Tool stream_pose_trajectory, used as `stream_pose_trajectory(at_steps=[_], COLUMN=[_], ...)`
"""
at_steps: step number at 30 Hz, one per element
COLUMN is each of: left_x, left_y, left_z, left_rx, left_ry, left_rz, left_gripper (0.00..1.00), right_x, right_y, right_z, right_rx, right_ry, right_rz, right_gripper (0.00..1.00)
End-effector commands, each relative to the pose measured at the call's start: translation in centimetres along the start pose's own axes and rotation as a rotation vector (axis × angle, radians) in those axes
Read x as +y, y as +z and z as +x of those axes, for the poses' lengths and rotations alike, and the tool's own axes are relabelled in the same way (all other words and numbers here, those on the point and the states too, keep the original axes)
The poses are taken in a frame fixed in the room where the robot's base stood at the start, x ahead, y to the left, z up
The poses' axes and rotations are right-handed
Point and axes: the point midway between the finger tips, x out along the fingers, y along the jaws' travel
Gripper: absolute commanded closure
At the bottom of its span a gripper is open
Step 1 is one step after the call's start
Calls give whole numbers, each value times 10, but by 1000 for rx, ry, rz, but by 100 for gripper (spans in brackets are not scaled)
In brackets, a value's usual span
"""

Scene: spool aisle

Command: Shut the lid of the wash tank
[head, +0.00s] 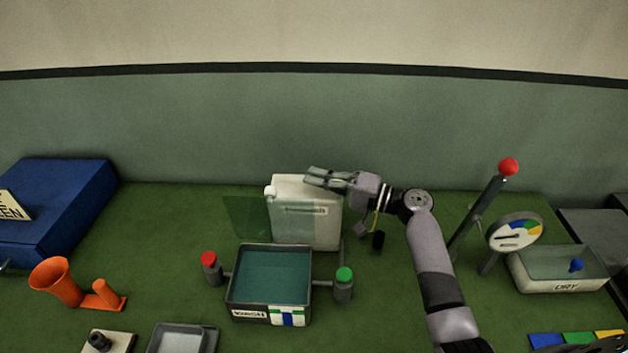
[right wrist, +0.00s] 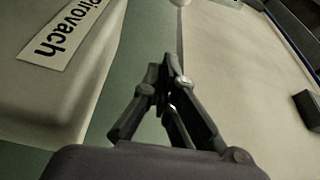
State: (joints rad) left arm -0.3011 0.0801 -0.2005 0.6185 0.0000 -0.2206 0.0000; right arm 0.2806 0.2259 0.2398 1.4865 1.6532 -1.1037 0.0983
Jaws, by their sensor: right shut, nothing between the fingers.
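The wash tank (head: 232,302) is a dark open-topped box with teal liquid inside and a WASH label on its front. A see-through green panel (head: 245,217), which looks like its lid, stands raised behind the tank's back edge, beside a white jug. My right gripper (head: 310,178) is shut and empty at the top of the jug, above and right of the panel. In the right wrist view its fingertips (right wrist: 168,65) are together, near the jug's labelled side. My left gripper is not in view.
The white jug (head: 308,230) stands close behind the tank. Red-topped (head: 211,268) and green-topped (head: 343,285) posts flank the tank. A red-knobbed lever (head: 508,167), dial (head: 516,232) and DRY tank (head: 560,285) stand right. An orange funnel (head: 55,282) is left.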

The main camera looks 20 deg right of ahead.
Motion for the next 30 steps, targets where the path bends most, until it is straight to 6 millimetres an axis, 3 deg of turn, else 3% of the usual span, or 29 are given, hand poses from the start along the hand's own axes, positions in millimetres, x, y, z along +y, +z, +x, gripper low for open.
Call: stream_pose_trajectory(at_steps=[10, 18, 30], left_x=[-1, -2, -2], left_y=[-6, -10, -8], left_z=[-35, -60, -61], left_rx=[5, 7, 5], left_ry=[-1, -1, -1], left_rz=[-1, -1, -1], left_gripper=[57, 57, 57], right_x=[-6, -3, 0], right_y=[0, 31, 38], right_z=[77, 64, 61], right_rx=[-2, 1, 1], right_ry=[-1, 1, 0], right_rz=[3, 3, 0], right_gripper=[100, 100, 100])
